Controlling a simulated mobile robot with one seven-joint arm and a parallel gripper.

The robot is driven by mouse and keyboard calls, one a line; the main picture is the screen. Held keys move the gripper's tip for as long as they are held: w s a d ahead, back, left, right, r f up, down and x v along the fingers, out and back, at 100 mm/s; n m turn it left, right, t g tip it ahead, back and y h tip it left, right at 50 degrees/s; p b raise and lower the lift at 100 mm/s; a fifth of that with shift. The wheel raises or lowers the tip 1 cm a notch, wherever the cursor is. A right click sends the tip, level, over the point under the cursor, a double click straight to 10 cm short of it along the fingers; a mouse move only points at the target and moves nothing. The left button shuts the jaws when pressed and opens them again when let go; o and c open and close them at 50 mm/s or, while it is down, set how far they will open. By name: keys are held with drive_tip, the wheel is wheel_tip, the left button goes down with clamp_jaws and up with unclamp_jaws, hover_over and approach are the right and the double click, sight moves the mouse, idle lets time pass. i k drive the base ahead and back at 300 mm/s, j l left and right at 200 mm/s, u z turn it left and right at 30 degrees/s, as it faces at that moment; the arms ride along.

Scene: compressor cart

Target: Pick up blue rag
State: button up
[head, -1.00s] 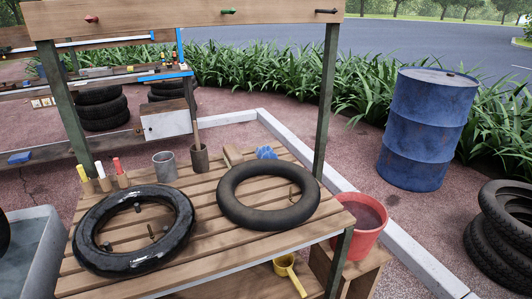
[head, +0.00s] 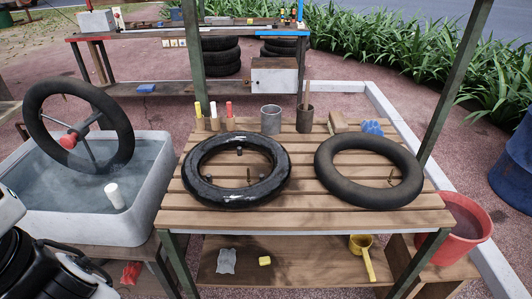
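A crumpled blue item (head: 372,127), which looks like the blue rag, lies at the back right of the slatted wooden table, behind the right-hand tyre (head: 369,171). The tyre stands between it and the table's front edge. A second, flatter blue item (head: 146,88) lies on the lower shelf of the far bench; it is too small to tell if it is cloth. White and black parts of my arm show at the bottom left, but no gripper fingers can be made out.
The wooden table (head: 310,216) also holds a glossy tyre (head: 237,172), a metal cup (head: 271,119), a dark pot (head: 305,119) and several markers. A water tub (head: 150,200) with a wheel stands left. A grey cloth (head: 226,261) and yellow scoop (head: 361,255) are below; a red bucket (head: 460,226) is right.

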sight(371, 126)
drive_tip(key=l+z, duration=0.1)
drive_tip(key=l, duration=0.4)
drive_tip(key=i+l+z, duration=0.15)
drive_tip(key=l, duration=0.35)
drive_tip(key=l+z, duration=0.1)
drive_tip(key=l, duration=0.4)
drive_tip(key=i+l, duration=0.1)
drive_tip(key=i, duration=0.85)
